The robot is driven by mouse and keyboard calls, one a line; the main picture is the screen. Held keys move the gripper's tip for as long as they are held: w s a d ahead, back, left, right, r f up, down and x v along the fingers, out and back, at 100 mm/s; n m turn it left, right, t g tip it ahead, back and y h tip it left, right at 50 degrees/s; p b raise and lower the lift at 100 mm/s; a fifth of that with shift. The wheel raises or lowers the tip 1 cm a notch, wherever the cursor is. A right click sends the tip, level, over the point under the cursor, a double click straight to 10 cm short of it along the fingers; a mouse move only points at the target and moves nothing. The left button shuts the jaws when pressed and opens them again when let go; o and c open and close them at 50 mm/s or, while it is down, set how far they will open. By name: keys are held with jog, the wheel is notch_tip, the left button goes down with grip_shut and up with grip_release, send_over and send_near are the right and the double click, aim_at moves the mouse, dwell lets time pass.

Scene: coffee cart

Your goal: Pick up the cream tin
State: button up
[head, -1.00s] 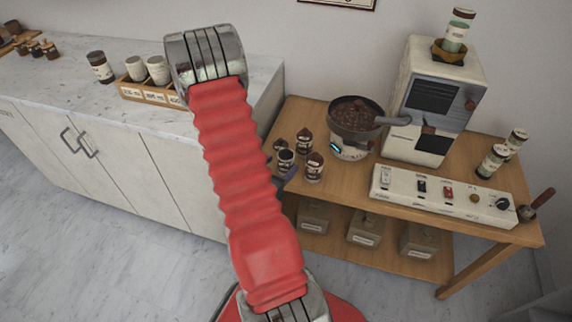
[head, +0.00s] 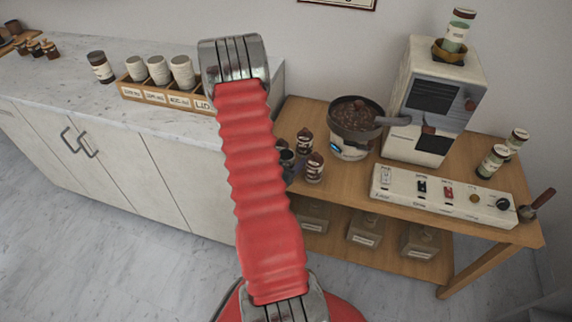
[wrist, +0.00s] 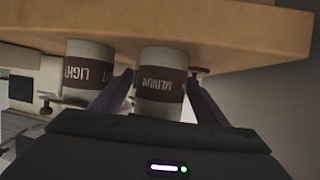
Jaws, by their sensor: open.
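In the wrist view, which is upside down, my gripper (wrist: 160,80) is open. One finger is on each side of a pale tin with a brown band lettered MEDIUM (wrist: 161,84). A similar tin lettered LIGHT (wrist: 87,72) stands to its left, outside the fingers. No tin is plainly marked as cream, so I cannot tell which one it is. In the head view a small group of tins, including one at the front (head: 314,167) and one behind it (head: 304,141), stands on the wooden cart (head: 345,190). My arm hides most of the gripper there.
A pan of dark beans (head: 357,117) sits on a burner right of the tins. A white machine (head: 433,100) and a switch panel (head: 443,195) stand farther right. Two more tins (head: 491,162) are at the cart's right. A marble counter (head: 105,115) holds cups at left.

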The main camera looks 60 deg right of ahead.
jog(key=shift+d+f, duration=0.25)
jog(key=shift+d, duration=0.3)
jog(key=c, duration=1.3)
